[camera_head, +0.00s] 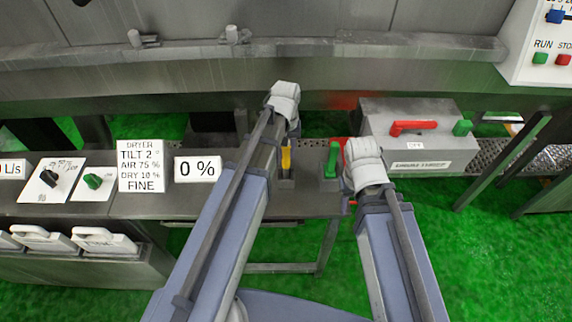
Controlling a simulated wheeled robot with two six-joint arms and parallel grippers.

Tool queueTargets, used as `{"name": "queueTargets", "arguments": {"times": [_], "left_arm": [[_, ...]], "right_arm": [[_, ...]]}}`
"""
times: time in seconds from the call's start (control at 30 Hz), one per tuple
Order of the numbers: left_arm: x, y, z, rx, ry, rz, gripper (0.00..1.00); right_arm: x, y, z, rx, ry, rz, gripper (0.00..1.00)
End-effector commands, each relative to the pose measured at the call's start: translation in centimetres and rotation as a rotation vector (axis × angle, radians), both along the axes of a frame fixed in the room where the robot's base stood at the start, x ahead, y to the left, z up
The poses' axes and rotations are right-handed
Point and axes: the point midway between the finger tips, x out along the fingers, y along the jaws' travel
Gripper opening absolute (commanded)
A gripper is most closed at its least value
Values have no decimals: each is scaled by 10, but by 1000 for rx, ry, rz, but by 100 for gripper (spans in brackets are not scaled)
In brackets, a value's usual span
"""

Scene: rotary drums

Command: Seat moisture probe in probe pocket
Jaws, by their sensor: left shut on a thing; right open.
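My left arm reaches up the middle of the head view and bends down at its pale wrist. My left gripper (285,176) is below that wrist, mostly hidden by the forearm, and is shut on a slim yellow piece (286,158), which looks like the moisture probe. Its lower end is hidden, so I cannot tell whether it touches a pocket. No probe pocket can be made out clearly. My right gripper (350,193) is open, largely hidden under its pale wrist, right of a green handle (331,161).
A grey box (425,150) with a red lever (413,126) and green knob stands right of my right wrist. A "0 %" sign (198,169), a dryer settings sign (144,165) and knobs sit on the left bench. The large drum (180,80) spans the back.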

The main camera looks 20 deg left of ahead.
Motion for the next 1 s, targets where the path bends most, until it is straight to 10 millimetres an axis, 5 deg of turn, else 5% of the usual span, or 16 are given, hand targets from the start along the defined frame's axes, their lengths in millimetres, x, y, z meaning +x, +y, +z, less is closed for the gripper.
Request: {"name": "queueTargets", "arguments": {"times": [0.47, 1.0], "left_arm": [[0, 0, 8, 0, 0, 0, 0], [0, 0, 81, 0, 0, 0, 0]], "right_arm": [[0, 0, 8, 0, 0, 0, 50], [0, 0, 81, 1, 0, -6, 50]]}}
